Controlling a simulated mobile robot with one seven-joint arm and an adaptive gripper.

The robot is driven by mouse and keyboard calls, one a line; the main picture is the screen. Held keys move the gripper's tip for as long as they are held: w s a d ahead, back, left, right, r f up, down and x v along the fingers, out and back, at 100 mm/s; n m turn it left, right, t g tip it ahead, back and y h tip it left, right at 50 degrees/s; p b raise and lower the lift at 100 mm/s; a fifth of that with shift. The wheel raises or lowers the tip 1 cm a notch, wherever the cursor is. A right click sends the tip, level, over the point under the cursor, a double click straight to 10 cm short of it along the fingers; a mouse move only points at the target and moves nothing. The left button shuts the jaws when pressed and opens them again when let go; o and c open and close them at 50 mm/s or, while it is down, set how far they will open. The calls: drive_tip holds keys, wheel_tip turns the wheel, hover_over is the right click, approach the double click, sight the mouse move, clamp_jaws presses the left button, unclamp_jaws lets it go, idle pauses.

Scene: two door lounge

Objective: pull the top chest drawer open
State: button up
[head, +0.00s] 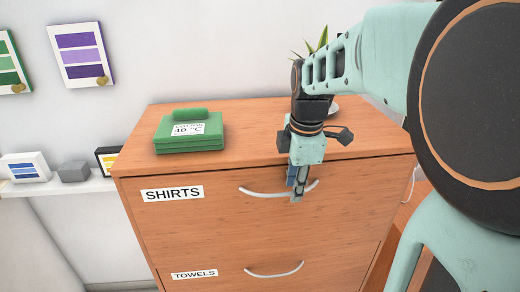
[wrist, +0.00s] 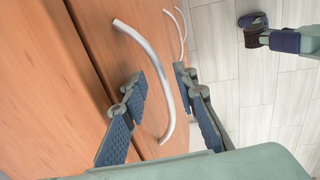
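The wooden chest (head: 155,225) has a top drawer labelled SHIRTS (head: 172,194), its front looking flush with the chest. Its pale curved handle (head: 258,194) is partly hidden by my gripper (head: 298,188) in the head view. My gripper points down at the handle's right half. In the wrist view, my gripper (wrist: 160,72) is open, with one finger on the drawer side of the handle (wrist: 151,50) and the other on the outer side. A gap shows between the fingers, and I cannot tell whether either pad touches the handle.
A lower drawer labelled TOWELS (head: 194,275) has its own handle (head: 274,272). A green folded item (head: 190,135) with a 40 °C label lies on the chest top. A plant (head: 322,40) stands behind my arm.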

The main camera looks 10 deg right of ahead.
drive_tip(key=shift+f, duration=0.1)
drive_tip(key=shift+c, duration=0.7)
clamp_jaws()
drive_tip(key=shift+s, duration=0.1)
